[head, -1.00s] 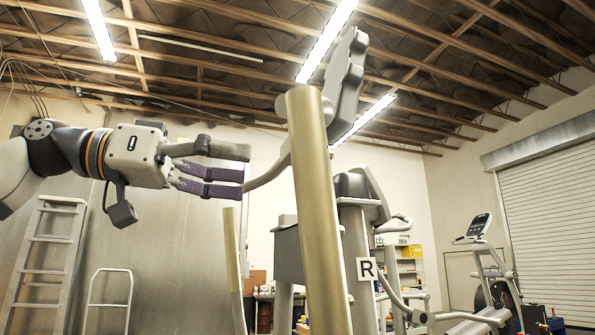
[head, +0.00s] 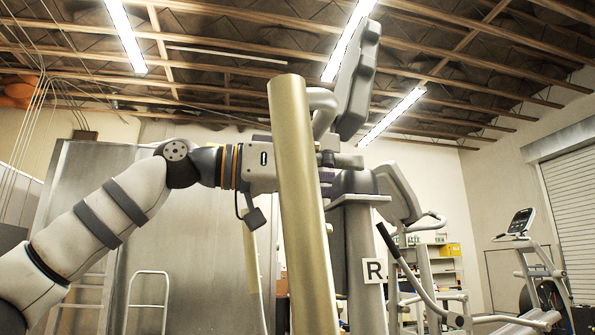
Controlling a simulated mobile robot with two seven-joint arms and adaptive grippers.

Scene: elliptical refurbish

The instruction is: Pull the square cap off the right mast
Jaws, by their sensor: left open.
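A grey post marked with an R sign (head: 374,270) stands right of centre and appears to be the right mast (head: 352,250). A flat plate and a dark grey block (head: 352,182) sit at its top. I cannot tell whether this block is the square cap. My left gripper (head: 338,170) reaches in from the left, behind a gold tube, with its fingertips close to the block in the picture. It is open; the tube hides much of its fingers, and I cannot tell whether it touches anything. My right gripper is not in view.
The thick gold tube (head: 300,210) stands upright in the foreground. A grey padded part (head: 358,80) rises behind its top. Another exercise machine (head: 535,265) stands at the right, and a small ladder (head: 148,300) at the left. A shelf with boxes (head: 440,262) is at the back.

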